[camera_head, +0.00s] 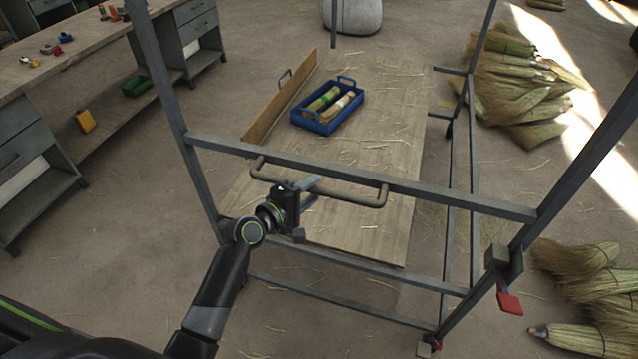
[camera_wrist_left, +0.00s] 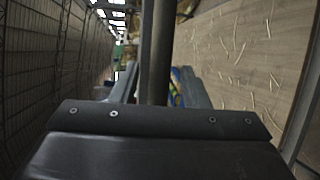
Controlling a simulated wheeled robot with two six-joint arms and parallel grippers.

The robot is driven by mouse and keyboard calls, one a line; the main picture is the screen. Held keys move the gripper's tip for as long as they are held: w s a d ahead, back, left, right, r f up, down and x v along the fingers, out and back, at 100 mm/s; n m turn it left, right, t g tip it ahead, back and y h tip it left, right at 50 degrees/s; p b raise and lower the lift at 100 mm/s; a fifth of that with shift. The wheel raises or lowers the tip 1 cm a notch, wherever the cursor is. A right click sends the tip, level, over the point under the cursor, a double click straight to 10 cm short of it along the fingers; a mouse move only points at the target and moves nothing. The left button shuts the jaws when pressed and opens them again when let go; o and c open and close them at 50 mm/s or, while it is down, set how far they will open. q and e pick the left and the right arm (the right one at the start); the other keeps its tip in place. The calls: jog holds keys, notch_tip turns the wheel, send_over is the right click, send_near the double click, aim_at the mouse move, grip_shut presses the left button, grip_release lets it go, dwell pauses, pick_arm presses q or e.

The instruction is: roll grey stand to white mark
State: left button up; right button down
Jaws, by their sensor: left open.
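The grey stand (camera_head: 440,194) is a tall metal frame with a wooden shelf (camera_head: 385,160), and it stands in front of me. A brown handle (camera_head: 350,198) sticks out from its near crossbar. My left gripper (camera_head: 308,193) is open at the left half of the handle. In the left wrist view the handle bar (camera_wrist_left: 158,50) runs upright between the two fingers (camera_wrist_left: 160,88). I cannot tell whether either finger touches it. My right gripper is not in view. I see no clear white mark on the floor.
A blue tray (camera_head: 318,125) with bundles sits on the shelf. Red tabs (camera_head: 510,303) show on the stand's near right side. Brooms (camera_head: 515,90) lie at the right, more (camera_head: 585,270) at the near right. Workbenches (camera_head: 40,75) stand at the left, with bare floor between.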

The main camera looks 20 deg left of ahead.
pick_arm(q)
jog(key=shift+x, duration=1.75)
jog(key=shift+c, duration=0.2)
grip_shut()
